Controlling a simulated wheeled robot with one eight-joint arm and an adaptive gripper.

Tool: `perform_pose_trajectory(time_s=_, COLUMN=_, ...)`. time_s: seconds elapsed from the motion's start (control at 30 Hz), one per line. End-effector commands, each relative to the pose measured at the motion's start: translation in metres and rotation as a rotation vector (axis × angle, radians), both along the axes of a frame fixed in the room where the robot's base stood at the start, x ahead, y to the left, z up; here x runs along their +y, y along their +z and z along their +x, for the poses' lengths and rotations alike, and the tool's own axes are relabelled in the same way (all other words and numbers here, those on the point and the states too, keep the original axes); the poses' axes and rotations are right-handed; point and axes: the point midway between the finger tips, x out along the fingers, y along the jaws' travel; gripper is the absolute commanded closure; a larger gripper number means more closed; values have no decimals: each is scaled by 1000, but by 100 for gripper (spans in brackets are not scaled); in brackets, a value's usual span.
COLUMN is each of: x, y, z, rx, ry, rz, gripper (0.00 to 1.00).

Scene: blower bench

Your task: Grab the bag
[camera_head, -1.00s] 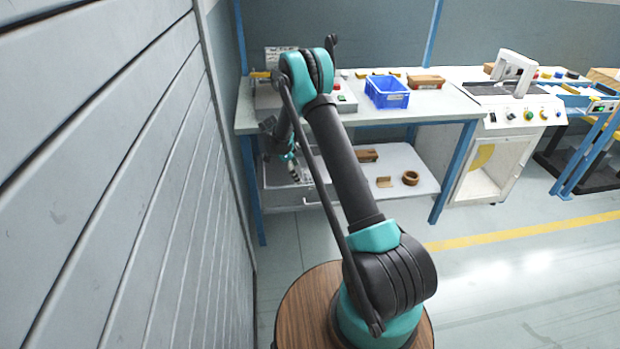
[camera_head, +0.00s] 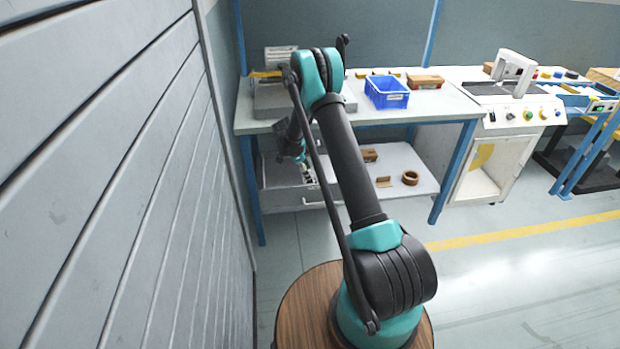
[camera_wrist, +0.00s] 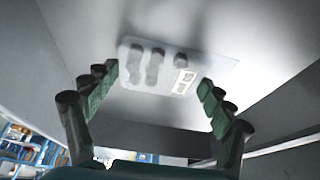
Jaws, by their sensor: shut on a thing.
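The bag (camera_wrist: 158,92) is a small flat, clear packet with several dark pieces and a pale label in it. It shows in the wrist view between my fingertips. My gripper (camera_wrist: 156,82) is shut on the bag, with one green finger at each side of it. In the head view my gripper (camera_head: 305,167) is over the open drawer (camera_head: 285,200) under the left of the bench. I cannot make out the bag there.
The bench top (camera_head: 430,108) carries a blue crate (camera_head: 387,98) and a brown box (camera_head: 426,82). The lower shelf (camera_head: 418,165) holds a brown ring (camera_head: 410,178) and small brown pieces. A grey slatted wall (camera_head: 130,180) is close on the left.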

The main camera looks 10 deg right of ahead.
Motion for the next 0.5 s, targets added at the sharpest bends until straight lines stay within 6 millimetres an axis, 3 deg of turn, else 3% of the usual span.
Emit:
perform_pose_trajectory(time_s=0.33, x=0, y=1, z=0, rx=0, ry=0, rz=0, gripper=49)
perform_pose_trajectory(time_s=0.5, x=0, y=11, z=0, rx=0, ry=0, rz=0, gripper=49)
